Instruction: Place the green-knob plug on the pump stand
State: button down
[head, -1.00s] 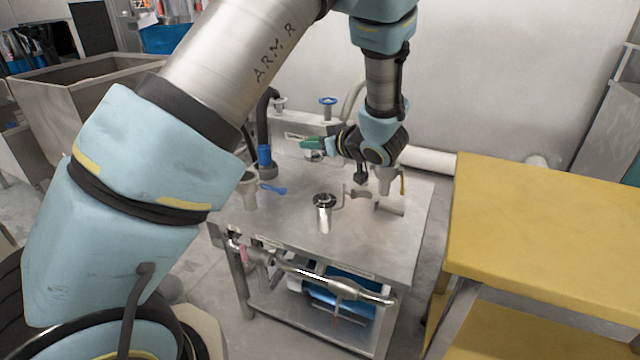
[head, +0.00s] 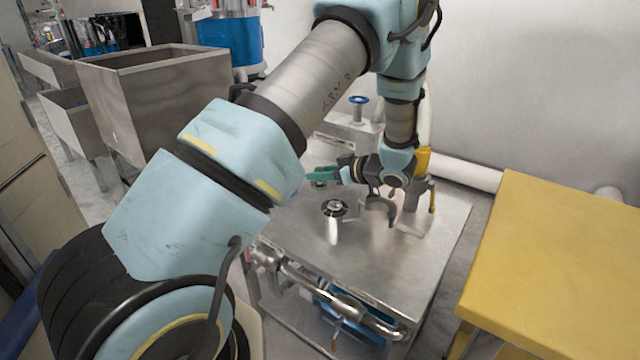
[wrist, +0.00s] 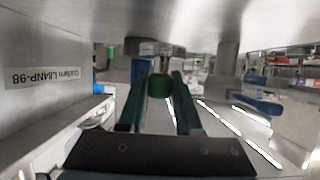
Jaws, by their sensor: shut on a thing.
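My gripper (head: 324,174) has green fingers and is over the back of the steel pump stand (head: 365,245). In the wrist view my gripper (wrist: 158,95) is shut on the green knob of the plug (wrist: 158,84). A metal part of the plug shows just past the knob. In the head view the plug is too small and hidden to make out. A short silver cylinder with a dark top (head: 335,210) stands on the stand, in front of my gripper.
A blue-wheeled valve (head: 359,100) stands behind my gripper. A metal fitting with a yellow handle (head: 432,196) is right of it. A yellow table (head: 560,245) is at the right and a steel bin (head: 150,95) at the left. A labelled steel panel (wrist: 45,75) is close in the wrist view.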

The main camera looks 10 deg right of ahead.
aim_at(321, 183)
jog(key=shift+f, duration=1.45)
jog(key=shift+f, duration=0.1)
jog(key=shift+f, duration=0.1)
jog(key=c, duration=0.6)
grip_release()
